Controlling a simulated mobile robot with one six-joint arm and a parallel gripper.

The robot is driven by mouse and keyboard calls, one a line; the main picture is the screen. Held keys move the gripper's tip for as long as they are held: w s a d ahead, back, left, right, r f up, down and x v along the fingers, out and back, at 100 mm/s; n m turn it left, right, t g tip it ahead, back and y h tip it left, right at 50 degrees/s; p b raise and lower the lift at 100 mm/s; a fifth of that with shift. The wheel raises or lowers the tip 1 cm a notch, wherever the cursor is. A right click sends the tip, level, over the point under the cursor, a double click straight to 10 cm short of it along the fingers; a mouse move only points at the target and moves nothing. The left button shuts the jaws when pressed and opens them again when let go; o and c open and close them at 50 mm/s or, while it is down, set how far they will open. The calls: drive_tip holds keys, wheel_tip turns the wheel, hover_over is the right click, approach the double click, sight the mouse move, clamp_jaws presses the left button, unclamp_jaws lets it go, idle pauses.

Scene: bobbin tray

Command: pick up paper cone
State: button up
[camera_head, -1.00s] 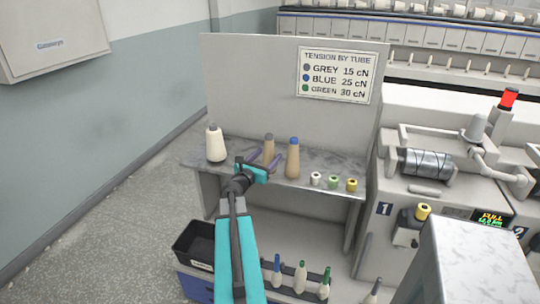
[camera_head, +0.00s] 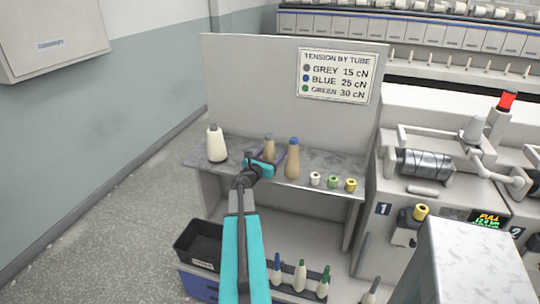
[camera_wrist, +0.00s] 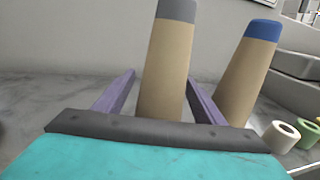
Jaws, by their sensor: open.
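Two tan paper cones stand upright on the grey shelf. One has a grey tip (camera_head: 269,147); the other, to its right, has a blue tip (camera_head: 292,160). My gripper (camera_head: 270,158) is open at the grey-tipped cone. In the wrist view, the grey-tipped cone (camera_wrist: 167,70) rises between my two purple fingers, with a gap at the left finger and the right finger close to its side. The blue-tipped cone (camera_wrist: 247,75) stands just outside the right finger. The grey-tipped cone's base is hidden behind my gripper body.
A cream yarn cone (camera_head: 216,146) stands left on the shelf (camera_head: 205,150). Small white (camera_head: 315,179), green (camera_head: 333,182) and yellow (camera_head: 351,185) spools sit to the right. A back panel (camera_head: 250,80) rises behind. A black bin (camera_head: 190,252) and several bobbins are below.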

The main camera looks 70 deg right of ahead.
sight(267, 156)
drive_tip(key=c, duration=1.1)
drive_tip(key=shift+r, duration=0.1)
drive_tip(key=shift+r, duration=0.75)
drive_tip(key=shift+r+b, duration=0.45)
drive_tip(key=shift+r, duration=0.5)
drive_tip(key=a, duration=0.3)
drive_tip(key=a+b, duration=0.1)
drive_tip(key=a, duration=0.3)
drive_tip(key=s+a+b, duration=0.1)
drive_tip(key=a, duration=0.2)
drive_tip(key=shift+s+a+r, duration=0.1)
drive_tip(key=shift+a+r, duration=0.1)
drive_tip(key=shift+r, duration=0.2)
drive_tip(key=a+p, duration=0.1)
drive_tip(key=p, duration=0.1)
drive_tip(key=a+p, duration=0.1)
drive_tip(key=p, duration=0.1)
drive_tip(key=shift+a+r, duration=0.3)
drive_tip(key=shift+a, duration=0.05)
